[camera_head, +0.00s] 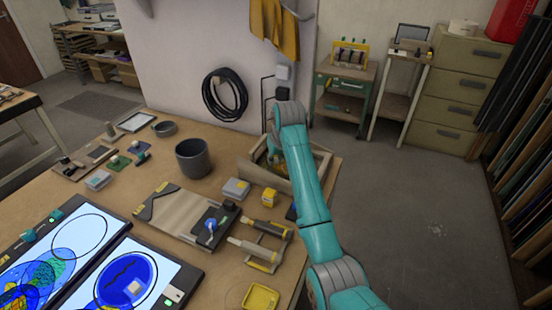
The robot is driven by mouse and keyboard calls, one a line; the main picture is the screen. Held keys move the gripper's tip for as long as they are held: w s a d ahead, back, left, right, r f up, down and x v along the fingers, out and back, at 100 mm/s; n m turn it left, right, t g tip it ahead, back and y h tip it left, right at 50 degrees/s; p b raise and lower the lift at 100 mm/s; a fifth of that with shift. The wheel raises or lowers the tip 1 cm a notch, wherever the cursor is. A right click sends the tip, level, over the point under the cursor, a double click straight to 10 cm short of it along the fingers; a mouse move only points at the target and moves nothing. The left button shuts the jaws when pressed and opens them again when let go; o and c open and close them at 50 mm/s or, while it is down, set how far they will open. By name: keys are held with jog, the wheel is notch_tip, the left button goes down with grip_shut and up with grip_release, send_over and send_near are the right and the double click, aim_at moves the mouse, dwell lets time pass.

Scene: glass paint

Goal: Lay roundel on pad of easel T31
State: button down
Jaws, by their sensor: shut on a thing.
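My arm reaches over the right side of the workbench, with its wrist above an open wooden crate (322,163). My gripper (274,158) is low at the crate, mostly hidden by the arm, and is shut on a small yellowish thing that looks like the roundel; its shape is too covered to tell. Two lit easels lie on the bench at the lower left. The nearer easel (168,262) shows a blue oval with a small pale square (132,288), perhaps a pad. The other easel (92,212) shows overlapping blue, green and yellow circles. I cannot read T31 on either.
A dark grey pot (193,158), a board with a dark plate (178,212), a tool rack (262,250), a yellow tray (261,298) and small boxes (236,189) stand between crate and easels. The wall with a coiled hose (225,94) rises behind the bench.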

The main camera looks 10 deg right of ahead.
jog(key=shift+f, duration=0.1)
jog(key=c, duration=1)
grip_release()
jog(key=v, duration=1.2)
jog(key=shift+w, duration=0.1)
